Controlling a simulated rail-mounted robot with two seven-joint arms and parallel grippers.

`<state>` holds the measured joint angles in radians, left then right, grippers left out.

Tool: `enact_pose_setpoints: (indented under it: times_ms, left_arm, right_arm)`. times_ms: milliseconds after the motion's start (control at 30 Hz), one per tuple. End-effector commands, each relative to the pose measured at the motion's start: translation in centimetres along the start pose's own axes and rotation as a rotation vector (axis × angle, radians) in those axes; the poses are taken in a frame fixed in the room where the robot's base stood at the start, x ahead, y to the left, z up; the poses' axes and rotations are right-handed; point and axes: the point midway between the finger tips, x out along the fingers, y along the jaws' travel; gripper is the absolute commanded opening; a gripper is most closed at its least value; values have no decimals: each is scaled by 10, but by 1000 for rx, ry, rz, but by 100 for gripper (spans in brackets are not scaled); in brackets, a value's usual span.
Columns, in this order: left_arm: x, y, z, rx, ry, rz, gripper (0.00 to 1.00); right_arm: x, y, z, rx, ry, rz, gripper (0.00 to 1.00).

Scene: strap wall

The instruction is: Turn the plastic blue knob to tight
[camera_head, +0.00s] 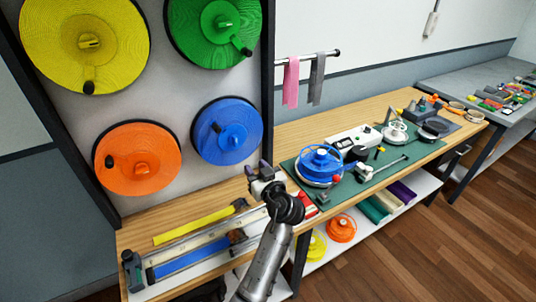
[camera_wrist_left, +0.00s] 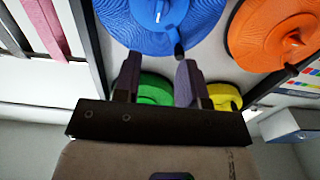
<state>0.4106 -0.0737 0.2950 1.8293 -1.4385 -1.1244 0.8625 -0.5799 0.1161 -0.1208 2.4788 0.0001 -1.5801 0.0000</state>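The blue knob sits at the middle of a large blue disc (camera_head: 227,145) at the lower right of the wall panel. A dark-tipped crank handle (camera_head: 215,127) stands out from the disc's left side. In the left wrist view, which looks upside down, the blue disc (camera_wrist_left: 125,22) fills the top, with its handle (camera_wrist_left: 176,42) pointing down near the fingers. My left gripper (camera_head: 260,171) is below and right of the disc, apart from it. Its fingers (camera_wrist_left: 158,78) are open with nothing held between them. My right gripper is not in view.
Yellow (camera_head: 60,30), green (camera_head: 190,20) and orange (camera_head: 120,180) discs share the panel. A dark post (camera_head: 268,80) edges it on the right. The wooden bench (camera_head: 135,235) below holds tools and a blue-wheeled device (camera_head: 322,158). Pink and grey straps (camera_head: 291,85) hang right of the post.

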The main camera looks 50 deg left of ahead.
Motion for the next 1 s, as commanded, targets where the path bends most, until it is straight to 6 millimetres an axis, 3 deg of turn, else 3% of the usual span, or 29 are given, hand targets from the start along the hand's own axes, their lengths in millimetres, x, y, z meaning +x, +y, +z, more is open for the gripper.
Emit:
enact_pose_setpoints:
  times_ms: [167, 700, 1000]
  left_arm:
    - [19, 0, -2, -2, 7, -6, 38]
    - [112, -1, -2, -2, 5, -6, 38]
    - [135, 0, -1, -1, 3, -3, 38]
  right_arm:
    - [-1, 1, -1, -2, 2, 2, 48]
    - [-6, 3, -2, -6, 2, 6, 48]
    - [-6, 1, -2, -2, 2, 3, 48]
